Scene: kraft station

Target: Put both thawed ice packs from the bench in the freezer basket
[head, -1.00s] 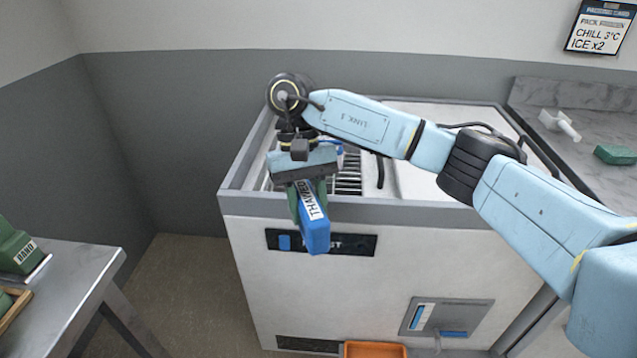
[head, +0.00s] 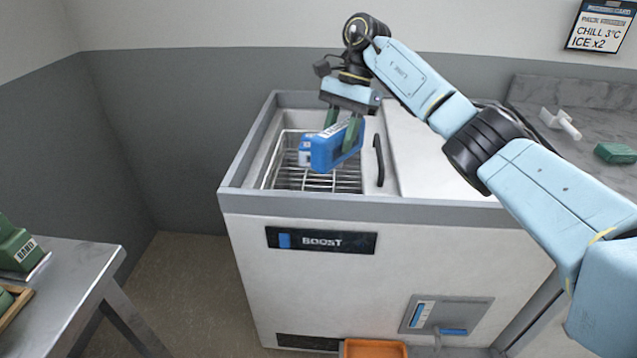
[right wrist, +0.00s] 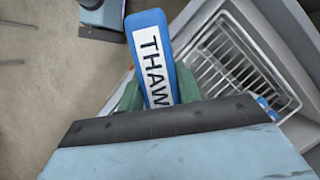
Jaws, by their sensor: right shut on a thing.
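My right gripper (head: 343,128) is shut on a blue ice pack (head: 335,148) with a white THAWED label. It holds the pack tilted over the open freezer basket (head: 285,178), a wire basket inside the white chest freezer. In the right wrist view the same pack (right wrist: 158,60) sits between the green fingers, with the basket (right wrist: 228,62) to the right. A second blue-and-white piece (head: 304,150) shows just left of the held pack, mostly hidden behind it; it looks like another pack in the basket. My left gripper is not in view.
The freezer's lid (head: 425,155) with a black handle covers its right part. A steel bench (head: 75,275) with green packs is at left. A grey counter at right holds a white scoop (head: 560,122) and a green block (head: 615,153). An orange bin (head: 375,349) is below.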

